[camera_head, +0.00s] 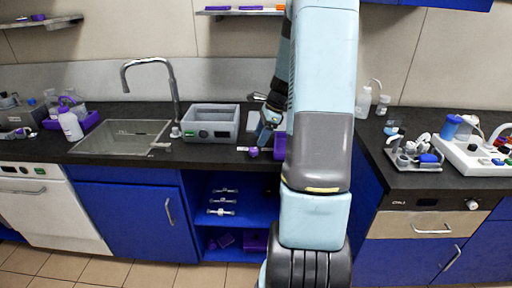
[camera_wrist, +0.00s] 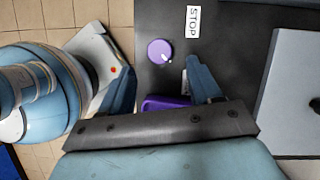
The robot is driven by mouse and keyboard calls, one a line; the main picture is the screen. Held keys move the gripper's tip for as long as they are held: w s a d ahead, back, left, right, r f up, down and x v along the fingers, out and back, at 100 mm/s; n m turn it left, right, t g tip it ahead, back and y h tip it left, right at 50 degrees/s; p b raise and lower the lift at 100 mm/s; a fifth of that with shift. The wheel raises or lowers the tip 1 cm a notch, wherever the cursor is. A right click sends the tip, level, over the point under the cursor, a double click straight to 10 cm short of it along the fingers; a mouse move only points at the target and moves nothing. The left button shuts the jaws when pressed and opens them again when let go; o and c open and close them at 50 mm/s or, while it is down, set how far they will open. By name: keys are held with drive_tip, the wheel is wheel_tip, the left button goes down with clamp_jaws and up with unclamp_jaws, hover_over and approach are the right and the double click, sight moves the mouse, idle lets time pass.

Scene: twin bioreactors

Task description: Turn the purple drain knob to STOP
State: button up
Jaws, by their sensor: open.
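The purple drain knob (camera_wrist: 159,50) sits on the dark counter in the wrist view, with a small white mark on its lower right edge. A white STOP label (camera_wrist: 192,21) lies to its upper right. Another pale label (camera_wrist: 185,82) is partly hidden by the right finger. My gripper (camera_wrist: 160,65) is open, its two blue fingers spread left and right below the knob in the picture. No contact with the knob shows. In the head view the knob (camera_head: 253,152) is at the counter's front edge, just below my gripper (camera_head: 266,132).
A purple container (camera_wrist: 165,103) shows between the fingers. A grey tray (camera_head: 211,122) stands left of the gripper in the head view, and the sink (camera_head: 122,137) is farther left. A blue shelf opening (camera_head: 225,205) lies below the counter.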

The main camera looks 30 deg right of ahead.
sight(254, 149)
drive_tip(key=x, duration=0.5)
drive_tip(key=shift+a+f, duration=0.15)
drive_tip(key=shift+f, duration=0.2)
drive_tip(key=shift+c, duration=0.4)
drive_tip(key=c, duration=1)
drive_tip(key=shift+o, duration=0.2)
